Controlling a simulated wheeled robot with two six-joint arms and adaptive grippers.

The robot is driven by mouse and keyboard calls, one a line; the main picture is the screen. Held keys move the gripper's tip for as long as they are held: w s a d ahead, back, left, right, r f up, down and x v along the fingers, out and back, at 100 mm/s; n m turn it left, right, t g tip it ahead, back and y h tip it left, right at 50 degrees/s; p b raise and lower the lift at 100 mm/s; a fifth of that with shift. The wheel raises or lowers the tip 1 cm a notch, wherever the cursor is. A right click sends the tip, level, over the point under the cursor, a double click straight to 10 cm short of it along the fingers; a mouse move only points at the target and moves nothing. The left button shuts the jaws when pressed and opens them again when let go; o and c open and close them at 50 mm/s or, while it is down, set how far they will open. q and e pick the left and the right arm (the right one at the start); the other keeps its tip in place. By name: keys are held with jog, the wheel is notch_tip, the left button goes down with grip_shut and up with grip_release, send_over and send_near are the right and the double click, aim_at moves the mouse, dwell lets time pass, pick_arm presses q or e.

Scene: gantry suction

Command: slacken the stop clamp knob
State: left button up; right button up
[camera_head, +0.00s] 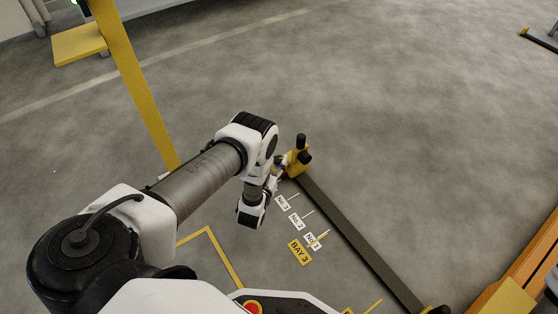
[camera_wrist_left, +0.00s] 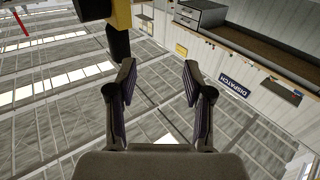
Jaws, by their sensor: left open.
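The yellow stop clamp (camera_head: 297,163) sits at the far end of a dark rail (camera_head: 350,232) in the head view. Black knobs (camera_head: 304,156) stick out of it, and a black post rises above. My left gripper (camera_head: 279,172) is just left of the clamp, small and partly hidden by my wrist; I cannot tell whether it touches. In the left wrist view my left gripper (camera_wrist_left: 158,74) is open, with nothing between its fingers. A black and yellow part (camera_wrist_left: 118,30), probably the clamp, shows beyond the left finger at the top. My right gripper is not in view.
White number labels (camera_head: 297,220) and a yellow BAY 3 sign (camera_head: 299,252) lie left of the rail. An orange beam (camera_head: 530,262) is at the right. The floor beyond the clamp is clear.

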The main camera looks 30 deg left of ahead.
aim_at(277, 163)
pick_arm(q)
jog(key=f, duration=0.2)
jog(key=s+f+b, duration=0.1)
jog(key=f, duration=0.1)
jog(key=s+f+b, duration=0.1)
jog(key=f, duration=0.2)
jog(key=shift+a, duration=0.1)
jog(key=b+x, duration=0.4)
jog(key=x, duration=0.3)
jog(key=shift+f, duration=0.15)
jog(key=shift+w, duration=0.25)
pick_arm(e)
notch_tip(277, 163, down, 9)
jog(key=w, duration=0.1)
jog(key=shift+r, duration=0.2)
pick_arm(q)
jog(key=c, duration=0.9)
